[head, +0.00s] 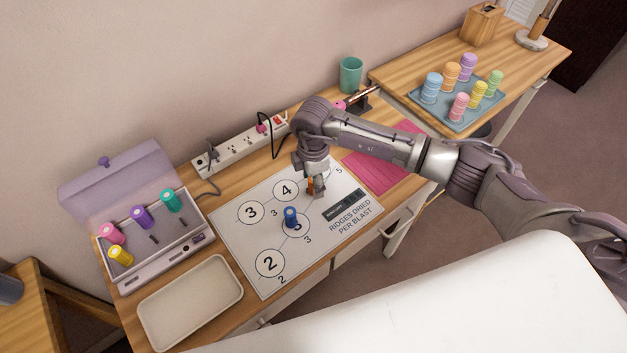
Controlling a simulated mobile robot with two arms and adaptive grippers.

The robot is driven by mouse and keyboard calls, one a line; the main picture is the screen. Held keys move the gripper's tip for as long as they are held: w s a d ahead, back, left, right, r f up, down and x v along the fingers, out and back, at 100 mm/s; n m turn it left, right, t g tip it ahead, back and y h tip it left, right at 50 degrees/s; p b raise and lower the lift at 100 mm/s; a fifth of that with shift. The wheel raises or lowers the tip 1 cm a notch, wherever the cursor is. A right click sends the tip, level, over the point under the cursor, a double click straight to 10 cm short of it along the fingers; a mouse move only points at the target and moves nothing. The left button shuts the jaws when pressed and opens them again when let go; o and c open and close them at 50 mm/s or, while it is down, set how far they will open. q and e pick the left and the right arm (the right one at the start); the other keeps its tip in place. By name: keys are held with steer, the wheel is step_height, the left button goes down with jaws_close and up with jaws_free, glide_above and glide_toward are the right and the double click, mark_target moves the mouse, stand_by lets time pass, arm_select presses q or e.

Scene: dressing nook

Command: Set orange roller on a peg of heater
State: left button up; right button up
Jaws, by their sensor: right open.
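The heater (165,262) is a lilac box with its lid up, at the left of the desk. The orange roller (310,185) shows only in part at my right gripper (316,188), over the upper right of the white numbered mat. That gripper is open and points down, with its fingers at the orange roller. I cannot tell whether they touch it. My left gripper is not in view.
A cream tray (190,302) lies front left. A power strip (240,144) with cords runs along the wall. A teal cup (350,74) and pink sheet (378,168) are to the right. A blue tray (446,112) holds several pastel rollers.

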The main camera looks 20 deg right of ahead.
steer(key=c, duration=1.1)
